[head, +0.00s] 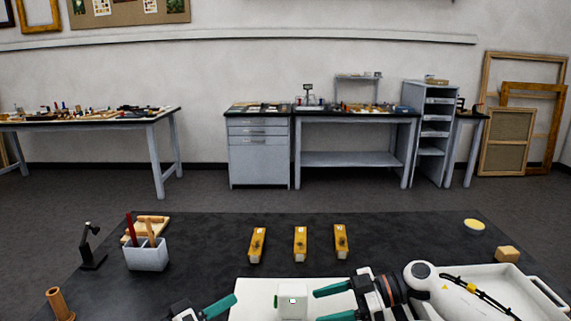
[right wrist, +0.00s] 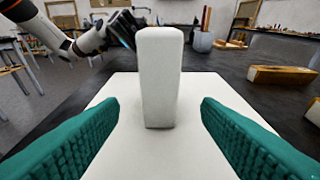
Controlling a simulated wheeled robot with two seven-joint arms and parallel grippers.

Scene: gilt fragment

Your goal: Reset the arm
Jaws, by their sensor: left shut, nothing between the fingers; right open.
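A white block (head: 292,306) stands upright on a white board (head: 255,289) at the front middle of the dark table. It also shows in the right wrist view (right wrist: 161,80), ahead of my right gripper. My right gripper (head: 315,306) comes in from the right in the head view. Its teal fingers (right wrist: 160,103) are spread, with clear gaps on both sides of the block, and hold nothing. My left gripper (head: 232,298) is low at the board's left edge, shut and empty, and partly cut off by the frame's bottom. My left arm shows at the upper left of the right wrist view.
Three gilt pieces (head: 300,244) lie in a row behind the board. A grey cup with tools (head: 146,257), a dark stand (head: 92,248) and a brown cylinder (head: 60,304) are at left.

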